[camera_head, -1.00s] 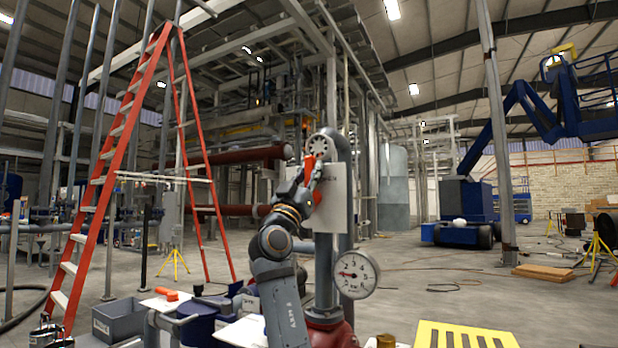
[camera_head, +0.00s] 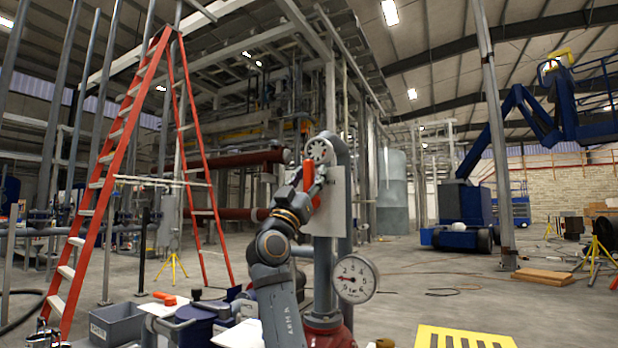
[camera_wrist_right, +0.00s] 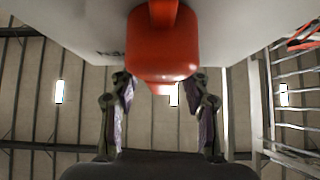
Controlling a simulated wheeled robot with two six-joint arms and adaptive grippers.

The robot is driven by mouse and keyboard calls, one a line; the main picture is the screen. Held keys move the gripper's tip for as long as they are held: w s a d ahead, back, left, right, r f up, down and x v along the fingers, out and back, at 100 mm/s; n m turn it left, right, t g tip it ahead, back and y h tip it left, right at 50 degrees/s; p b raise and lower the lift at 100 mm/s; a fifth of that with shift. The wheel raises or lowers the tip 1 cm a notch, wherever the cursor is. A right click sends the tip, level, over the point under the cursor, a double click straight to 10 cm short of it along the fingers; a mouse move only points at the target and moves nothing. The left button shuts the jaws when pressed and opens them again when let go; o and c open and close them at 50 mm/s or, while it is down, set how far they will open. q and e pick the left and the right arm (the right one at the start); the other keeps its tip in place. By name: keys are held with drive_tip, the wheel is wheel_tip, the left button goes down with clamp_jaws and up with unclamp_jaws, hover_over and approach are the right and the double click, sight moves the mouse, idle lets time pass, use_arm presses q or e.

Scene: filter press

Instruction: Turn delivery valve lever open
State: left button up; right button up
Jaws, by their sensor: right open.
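The red-orange delivery valve lever (camera_head: 308,172) is by the round grey valve part (camera_head: 319,150) at the top of the grey pipe, in front of a pale plate. My right gripper (camera_head: 315,183) is up at the lever, partly overlapping it. In the right wrist view the lever's rounded red end (camera_wrist_right: 163,42) is large at the top centre. The two open fingers of my right gripper (camera_wrist_right: 164,82) stand on either side below it, with a gap between them. Whether either finger touches the lever cannot be told. My left gripper is not in view.
A round pressure gauge (camera_head: 355,279) sits beside the pipe, low on the right. The pale plate (camera_head: 328,205) is close behind my gripper. A red ladder (camera_head: 100,180) stands at left. A grey bin (camera_head: 117,324) and a yellow slotted plate (camera_head: 462,337) are in front.

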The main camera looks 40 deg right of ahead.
drive_tip(key=v, duration=1.1)
drive_tip(key=shift+a+f, duration=0.25)
drive_tip(key=shift+a, duration=0.05)
